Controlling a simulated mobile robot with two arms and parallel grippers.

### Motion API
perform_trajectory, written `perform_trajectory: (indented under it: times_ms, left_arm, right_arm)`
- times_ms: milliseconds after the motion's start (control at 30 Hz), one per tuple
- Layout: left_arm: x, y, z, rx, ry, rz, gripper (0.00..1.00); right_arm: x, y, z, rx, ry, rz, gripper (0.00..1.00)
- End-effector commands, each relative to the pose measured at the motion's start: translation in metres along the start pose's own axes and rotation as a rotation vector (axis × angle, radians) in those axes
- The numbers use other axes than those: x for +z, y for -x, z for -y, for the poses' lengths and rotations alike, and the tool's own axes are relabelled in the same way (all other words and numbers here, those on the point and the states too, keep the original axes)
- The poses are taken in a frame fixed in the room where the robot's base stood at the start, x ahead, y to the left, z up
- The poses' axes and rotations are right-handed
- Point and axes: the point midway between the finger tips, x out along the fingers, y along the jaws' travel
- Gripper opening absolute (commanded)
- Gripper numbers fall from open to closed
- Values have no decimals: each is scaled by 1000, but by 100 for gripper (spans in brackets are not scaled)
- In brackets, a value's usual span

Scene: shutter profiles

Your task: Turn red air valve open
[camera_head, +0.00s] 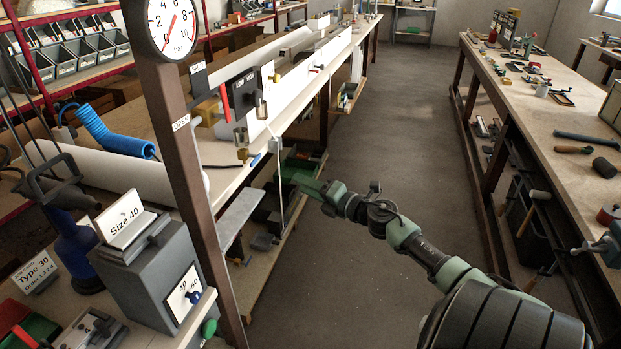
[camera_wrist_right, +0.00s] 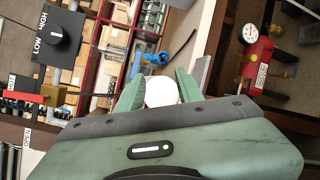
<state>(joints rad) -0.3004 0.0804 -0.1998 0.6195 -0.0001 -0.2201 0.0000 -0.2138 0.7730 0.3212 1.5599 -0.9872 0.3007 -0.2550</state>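The red air valve handle (camera_head: 225,103) stands roughly upright beside a brass valve body (camera_head: 207,111), just behind the brown post. A SHUT label (camera_head: 198,68) is above left of it and an OPEN label (camera_head: 181,122) below left. In the right wrist view the brass body (camera_wrist_right: 53,95) and the red handle (camera_wrist_right: 25,98) are at the left edge. My right gripper (camera_head: 300,184) is low and right of the valve, in front of the bench, apart from it. In the wrist view its fingers (camera_wrist_right: 158,92) are spread, with a white surface behind the gap. My left gripper is not in view.
A black regulator box (camera_head: 243,92) with a knob sits right of the handle, with glass-bowled fittings below. A round gauge (camera_head: 173,26) tops the brown post (camera_head: 185,170). A blue coiled hose (camera_head: 110,135) lies behind. The aisle floor (camera_head: 400,110) is clear.

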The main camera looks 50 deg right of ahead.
Motion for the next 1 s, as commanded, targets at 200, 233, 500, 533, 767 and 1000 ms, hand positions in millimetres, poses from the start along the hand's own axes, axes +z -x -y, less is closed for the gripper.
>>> perform_trajectory:
  times_ms: [200, 233, 500, 533, 767, 1000]
  left_arm:
    - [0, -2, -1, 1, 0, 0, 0]
    - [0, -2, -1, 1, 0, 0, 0]
    - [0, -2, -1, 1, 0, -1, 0]
    - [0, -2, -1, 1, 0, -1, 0]
    - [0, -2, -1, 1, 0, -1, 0]
    - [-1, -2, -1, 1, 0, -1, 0]
  right_arm:
    - [-6, 2, 22, -28, -63, 14, 36]
    - [-7, 2, 23, -30, -68, 15, 36]
    - [-8, 3, 26, -34, -75, 17, 36]
    - [-8, 3, 26, -34, -75, 17, 36]
    - [-26, 11, 73, -101, -205, 46, 0]
    - [-144, 80, 258, -432, -747, 216, 0]
